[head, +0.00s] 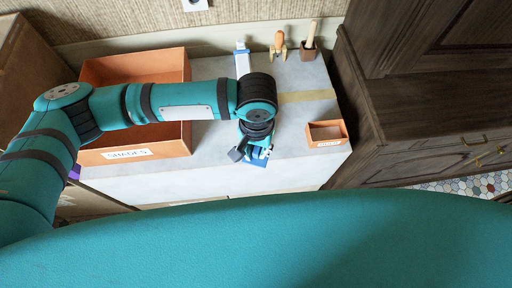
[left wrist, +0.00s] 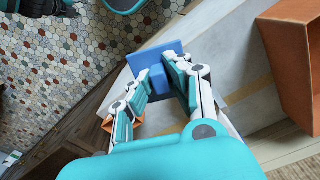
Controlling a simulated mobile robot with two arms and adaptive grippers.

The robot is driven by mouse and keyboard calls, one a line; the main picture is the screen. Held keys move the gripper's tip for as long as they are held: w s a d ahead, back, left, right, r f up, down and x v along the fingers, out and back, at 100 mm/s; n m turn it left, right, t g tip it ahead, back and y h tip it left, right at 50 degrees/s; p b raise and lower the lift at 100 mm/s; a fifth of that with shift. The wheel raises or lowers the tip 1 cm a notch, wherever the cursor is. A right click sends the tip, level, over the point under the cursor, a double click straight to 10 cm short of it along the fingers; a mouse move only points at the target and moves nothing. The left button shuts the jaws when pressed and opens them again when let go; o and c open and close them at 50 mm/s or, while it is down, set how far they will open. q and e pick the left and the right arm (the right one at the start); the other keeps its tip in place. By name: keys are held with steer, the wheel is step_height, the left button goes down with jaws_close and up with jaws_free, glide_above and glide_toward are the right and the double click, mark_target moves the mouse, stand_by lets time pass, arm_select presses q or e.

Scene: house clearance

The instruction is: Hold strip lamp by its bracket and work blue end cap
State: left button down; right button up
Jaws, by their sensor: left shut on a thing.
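My left gripper (head: 258,153) is shut on a blue piece over the front part of the grey worktop. In the left wrist view the fingers (left wrist: 165,85) pinch a raised block on a flat blue plate (left wrist: 146,62). A white piece with a blue part (head: 241,58), which may be the strip lamp, stands at the back of the worktop, partly hidden by my left arm. I cannot tell whether the held blue piece and this white piece are joined. My right gripper cannot be made out.
A large orange box (head: 186,140) labelled SHADES stands left on the worktop (head: 215,158). A small orange tray (head: 341,129) is at the right. An orange-handled tool (head: 279,42) and a brown holder (head: 309,50) stand at the back. Dark cabinets (head: 420,110) bound the right side.

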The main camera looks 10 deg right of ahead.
arm_select(q)
step_height(320, 180, down, 2)
steer(key=shift+a+f+b, duration=0.1)
steer(key=shift+f+b, duration=0.05)
steer(key=shift+b, duration=0.7)
steer(key=a+r+p, duration=0.4)
steer(key=a+p, duration=0.1)
steer(key=p, duration=0.2)
arm_select(e)
step_height(320, 180, up, 4)
steer(key=shift+a+r, duration=0.1)
steer(key=shift+c, duration=0.8)
